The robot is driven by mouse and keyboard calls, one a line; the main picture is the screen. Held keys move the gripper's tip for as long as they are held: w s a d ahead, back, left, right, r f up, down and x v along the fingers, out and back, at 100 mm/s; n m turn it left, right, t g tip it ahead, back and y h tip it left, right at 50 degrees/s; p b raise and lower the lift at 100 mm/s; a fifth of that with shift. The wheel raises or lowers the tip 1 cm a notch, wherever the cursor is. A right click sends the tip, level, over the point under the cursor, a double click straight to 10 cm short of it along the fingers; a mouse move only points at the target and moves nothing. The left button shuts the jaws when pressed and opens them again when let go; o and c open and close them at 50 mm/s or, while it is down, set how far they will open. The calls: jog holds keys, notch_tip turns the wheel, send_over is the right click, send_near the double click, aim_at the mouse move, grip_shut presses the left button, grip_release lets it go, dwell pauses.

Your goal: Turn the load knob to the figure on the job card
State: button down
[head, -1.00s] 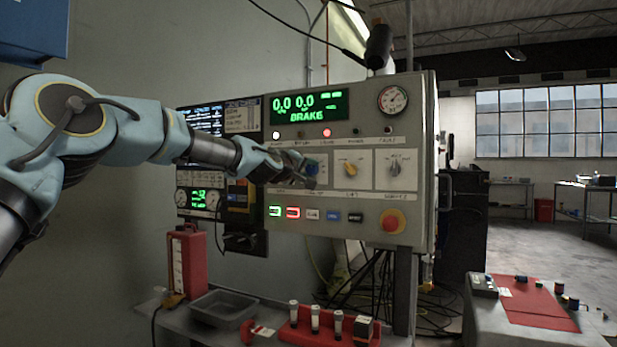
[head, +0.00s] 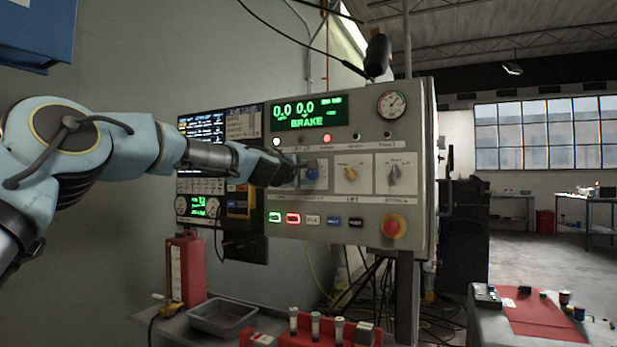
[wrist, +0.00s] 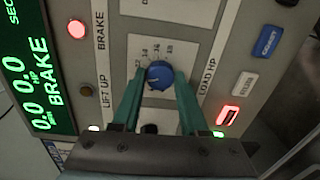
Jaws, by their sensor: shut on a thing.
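The load knob (wrist: 159,75) is a round blue knob on a pale panel plate marked LOAD HP in the wrist view. A numbered scale arcs past it; I cannot surely read where its pointer stands. My gripper (wrist: 158,88) has its two green fingers on either side of the knob, shut on it. In the head view the blue knob (head: 312,174) sits just right of my gripper (head: 297,173), which partly covers its plate. No sheet is clearly readable as the job card; a panel with small text (head: 243,122) stands left of the green display.
Yellow (head: 351,173) and grey (head: 394,174) knobs sit to the right. Below is a row of buttons and a red emergency stop (head: 391,227). The green display (head: 309,115) reads 0.0, 0.0 and BRAKE. A bench with a grey tray (head: 222,318) lies below.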

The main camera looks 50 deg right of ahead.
dwell(0.4)
jog(key=shift+c, duration=2.2)
grip_release()
jog(key=b+v, duration=0.5)
jog(key=v, duration=0.5)
jog(key=shift+a, duration=0.4)
